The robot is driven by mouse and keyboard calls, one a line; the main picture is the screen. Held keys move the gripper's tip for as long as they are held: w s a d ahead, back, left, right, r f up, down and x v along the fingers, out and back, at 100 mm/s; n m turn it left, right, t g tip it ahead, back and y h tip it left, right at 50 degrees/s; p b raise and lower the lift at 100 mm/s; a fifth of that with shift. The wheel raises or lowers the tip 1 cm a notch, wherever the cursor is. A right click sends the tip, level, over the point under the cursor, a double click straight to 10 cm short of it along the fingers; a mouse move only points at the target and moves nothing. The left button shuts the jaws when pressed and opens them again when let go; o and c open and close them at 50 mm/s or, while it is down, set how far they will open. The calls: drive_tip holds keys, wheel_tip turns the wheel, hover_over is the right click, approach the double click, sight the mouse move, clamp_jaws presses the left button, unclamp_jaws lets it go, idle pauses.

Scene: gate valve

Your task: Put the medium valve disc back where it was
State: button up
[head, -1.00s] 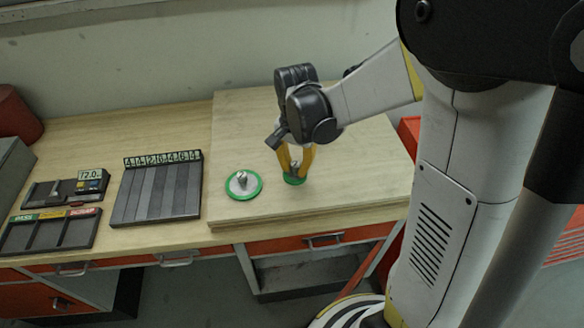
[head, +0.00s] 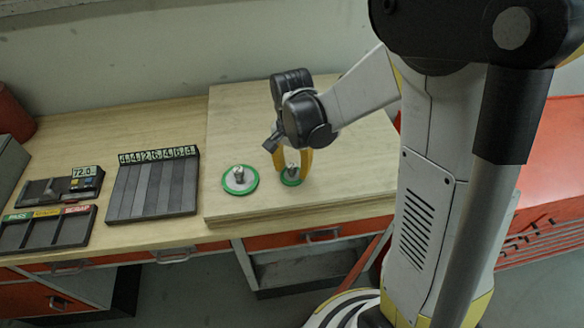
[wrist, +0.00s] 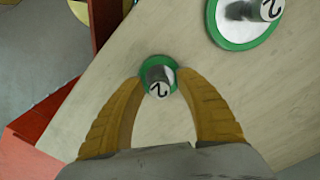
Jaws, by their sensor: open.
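Two green-rimmed discs with upright grey knobs lie flat on the raised wooden board: a larger one (head: 228,187) at left and a smaller one (head: 291,182) to its right. I cannot tell for sure which is the medium valve disc. My gripper (head: 292,170) is open, pointing down over the smaller disc, its yellow fingers on either side of the knob. In the wrist view the smaller disc (wrist: 145,68) lies between and just beyond the fingertips, with a dark mark on its knob top. The larger disc (wrist: 228,40) is at upper right, partly cut off.
A dark slotted rack (head: 152,190) with a number strip stands left of the board (head: 345,190). A sorting tray (head: 45,230) and a gauge box with a 72.0 display (head: 85,183) are further left. Bare board surrounds the discs.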

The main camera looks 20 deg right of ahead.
wheel_tip(320, 180, up, 12)
drive_tip(key=p, duration=0.3)
drive_tip(key=s+r+n+t, duration=0.6)
drive_tip(key=s+n, duration=0.3)
drive_tip(key=s, duration=0.3)
drive_tip(key=shift+r+t, duration=0.2)
drive_tip(key=shift+t, duration=0.4)
drive_tip(key=shift+b, duration=0.35)
drive_tip(key=b, duration=1.3)
approach(292, 166)
drive_tip(key=s+f, duration=0.4)
drive_tip(key=s, duration=0.2)
drive_tip(key=shift+f, duration=0.2)
